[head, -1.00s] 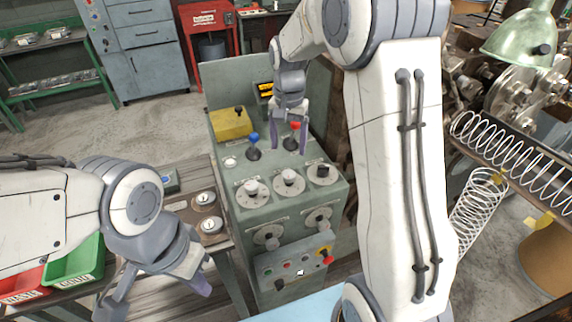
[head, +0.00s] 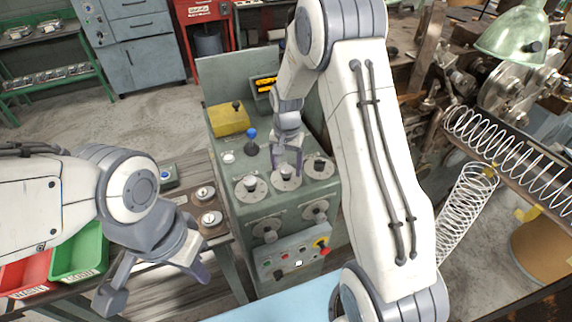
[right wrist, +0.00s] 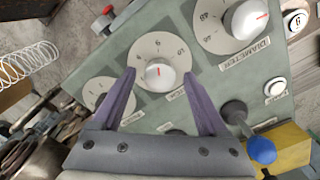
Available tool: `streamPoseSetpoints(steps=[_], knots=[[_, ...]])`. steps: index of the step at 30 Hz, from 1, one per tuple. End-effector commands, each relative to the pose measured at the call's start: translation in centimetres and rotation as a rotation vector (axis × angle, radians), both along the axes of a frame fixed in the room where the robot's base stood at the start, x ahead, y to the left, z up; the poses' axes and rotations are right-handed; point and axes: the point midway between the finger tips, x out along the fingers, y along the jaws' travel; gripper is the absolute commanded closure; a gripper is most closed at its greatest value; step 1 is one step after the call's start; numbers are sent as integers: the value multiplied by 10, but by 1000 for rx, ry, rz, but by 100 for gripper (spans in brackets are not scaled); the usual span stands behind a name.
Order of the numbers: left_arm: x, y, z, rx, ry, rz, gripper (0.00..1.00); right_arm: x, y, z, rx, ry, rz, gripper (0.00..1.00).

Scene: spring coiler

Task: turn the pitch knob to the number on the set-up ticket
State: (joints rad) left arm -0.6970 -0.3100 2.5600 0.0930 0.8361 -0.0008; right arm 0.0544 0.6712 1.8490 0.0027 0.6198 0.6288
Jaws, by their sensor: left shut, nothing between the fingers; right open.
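The pitch knob is the pale middle knob (head: 286,173) of three on the green console. In the right wrist view the knob (right wrist: 160,77) has a red mark on a numbered dial; the digits are too small to read surely. My right gripper (head: 288,171) is open above this dial. In the right wrist view its purple fingers (right wrist: 159,76) stand on either side of the knob; whether they touch it I cannot tell. My left gripper (head: 200,275) is shut and empty at lower left, apart from the console. I cannot make out a set-up ticket.
The diameter knob (right wrist: 248,18) sits close beside the pitch knob; another knob (head: 319,165) is on its other side. A blue-topped lever (head: 251,138) stands behind the knobs. A button panel (head: 295,255) is at the console front. Green (head: 80,255) and red bins are at left.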

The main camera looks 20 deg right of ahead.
Motion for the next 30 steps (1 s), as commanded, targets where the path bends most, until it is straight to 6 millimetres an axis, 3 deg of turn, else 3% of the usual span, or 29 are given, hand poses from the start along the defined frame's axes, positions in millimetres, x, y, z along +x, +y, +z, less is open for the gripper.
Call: streamPoseSetpoints(steps=[2,6,8,20,30], knots=[[0,0,0,0,0,0,100,0,0,0,0,0,0,27],[0,0,0,0,0,0,100,0,0,0,0,0,0,81],[0,0,0,0,0,0,100,0,0,0,0,0,0,100],[0,0,-2,0,0,1,100,0,0,0,-1,1,67,100],[0,0,-6,0,0,1,100,0,0,0,-2,1,326,100]])
